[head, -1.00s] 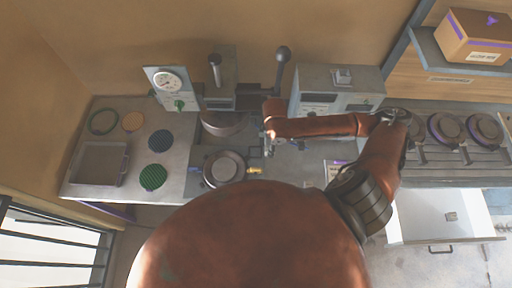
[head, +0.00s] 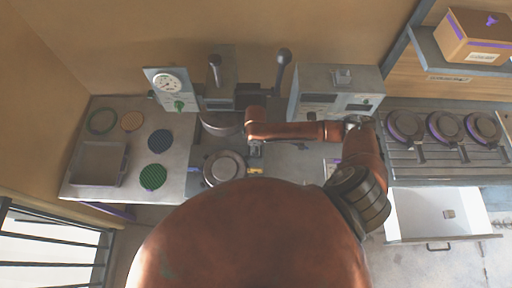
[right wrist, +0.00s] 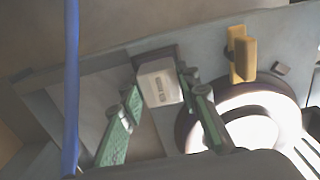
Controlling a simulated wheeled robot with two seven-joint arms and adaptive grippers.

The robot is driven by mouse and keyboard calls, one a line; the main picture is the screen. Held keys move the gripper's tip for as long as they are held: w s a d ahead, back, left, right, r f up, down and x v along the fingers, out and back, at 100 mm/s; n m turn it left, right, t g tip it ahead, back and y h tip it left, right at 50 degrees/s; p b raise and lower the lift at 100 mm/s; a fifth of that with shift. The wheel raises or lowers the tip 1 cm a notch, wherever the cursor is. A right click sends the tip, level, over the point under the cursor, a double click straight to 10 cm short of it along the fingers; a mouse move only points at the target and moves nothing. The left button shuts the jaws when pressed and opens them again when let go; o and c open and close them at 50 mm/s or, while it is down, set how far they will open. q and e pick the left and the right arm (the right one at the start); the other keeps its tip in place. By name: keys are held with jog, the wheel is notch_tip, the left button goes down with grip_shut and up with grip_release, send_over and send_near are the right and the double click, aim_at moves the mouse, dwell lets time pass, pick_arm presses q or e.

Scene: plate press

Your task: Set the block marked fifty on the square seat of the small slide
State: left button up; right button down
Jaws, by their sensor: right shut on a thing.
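My right gripper (head: 254,152) is over the bench, just right of the round grey disc (head: 224,168) at the press. In the right wrist view, my green-fingered right gripper (right wrist: 161,90) is shut on a pale block (right wrist: 158,83). The block has a small dark marking on its face, too blurred to read. A dark square-edged patch (right wrist: 172,52) shows right behind the block; I cannot tell whether it is the slide's seat, or whether the block touches it. A yellow tab (right wrist: 243,54) stands to the right. My left gripper is not in view.
The press lever (head: 282,62) and gauge (head: 168,83) stand behind. A grey cabinet (head: 310,104) is back right, plates on a rack (head: 430,172) farther right. A tray (head: 98,164) and discs lie left.

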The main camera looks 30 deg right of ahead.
jog(key=shift+w+f, duration=0.15)
jog(key=c, duration=1.5)
grip_release()
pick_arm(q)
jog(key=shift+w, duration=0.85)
pick_arm(e)
jog(key=shift+o, duration=0.2)
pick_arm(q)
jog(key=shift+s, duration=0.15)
pick_arm(e)
jog(key=shift+r, duration=0.45)
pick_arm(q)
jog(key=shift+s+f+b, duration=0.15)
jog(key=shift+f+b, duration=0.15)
pick_arm(e)
notch_tip(320, 180, up, 11)
jog(key=shift+r, duration=0.2)
